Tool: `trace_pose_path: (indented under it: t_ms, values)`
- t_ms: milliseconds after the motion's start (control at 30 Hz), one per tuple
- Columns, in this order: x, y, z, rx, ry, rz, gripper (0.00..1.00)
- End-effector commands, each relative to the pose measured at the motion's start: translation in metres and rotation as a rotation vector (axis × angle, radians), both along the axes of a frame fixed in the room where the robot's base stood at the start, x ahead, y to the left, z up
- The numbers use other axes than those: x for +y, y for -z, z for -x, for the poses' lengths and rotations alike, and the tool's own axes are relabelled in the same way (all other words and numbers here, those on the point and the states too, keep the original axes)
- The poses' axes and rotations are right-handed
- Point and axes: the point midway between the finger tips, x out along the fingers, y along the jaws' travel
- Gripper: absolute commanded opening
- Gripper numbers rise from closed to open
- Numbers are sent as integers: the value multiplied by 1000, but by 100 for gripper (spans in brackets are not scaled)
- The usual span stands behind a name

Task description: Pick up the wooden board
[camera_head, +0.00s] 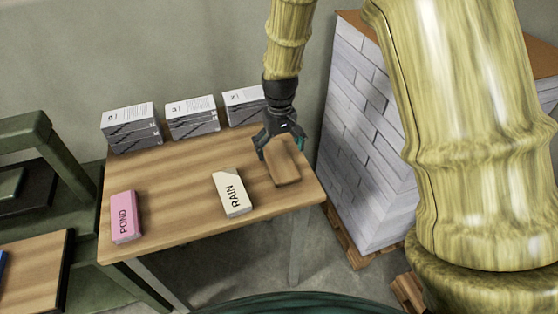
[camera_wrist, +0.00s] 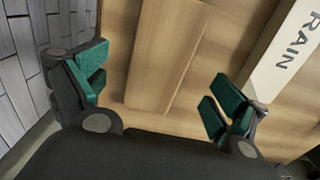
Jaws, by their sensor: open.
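The wooden board (camera_head: 284,170) lies flat at the right end of the wooden table (camera_head: 170,178), near its right edge. My gripper (camera_head: 280,147) is over the far end of the board, fingers pointing down. In the wrist view the board (camera_wrist: 165,52) runs between the two teal-padded fingers of my open gripper (camera_wrist: 158,92). Neither finger is seen touching the board, and nothing is held. The exact height of the fingers above the table is hard to tell.
A white block marked RAIN (camera_head: 233,193) lies just left of the board; it also shows in the wrist view (camera_wrist: 290,50). A pink POND block (camera_head: 125,217) lies at the left end. Paper stacks (camera_head: 192,117) line the back. A white brick-patterned stack (camera_head: 365,140) stands close on the right.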

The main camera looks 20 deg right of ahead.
Motion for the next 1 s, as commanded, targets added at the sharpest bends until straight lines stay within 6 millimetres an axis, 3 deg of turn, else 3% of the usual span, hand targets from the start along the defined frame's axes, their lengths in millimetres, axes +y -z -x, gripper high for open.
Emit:
trace_pose_path:
  t_ms: [400,767,1000]
  values:
    - [0,39,-5,3,2,0,96]
    - [0,45,-5,1,2,0,96]
    - [0,45,-5,1,2,0,56]
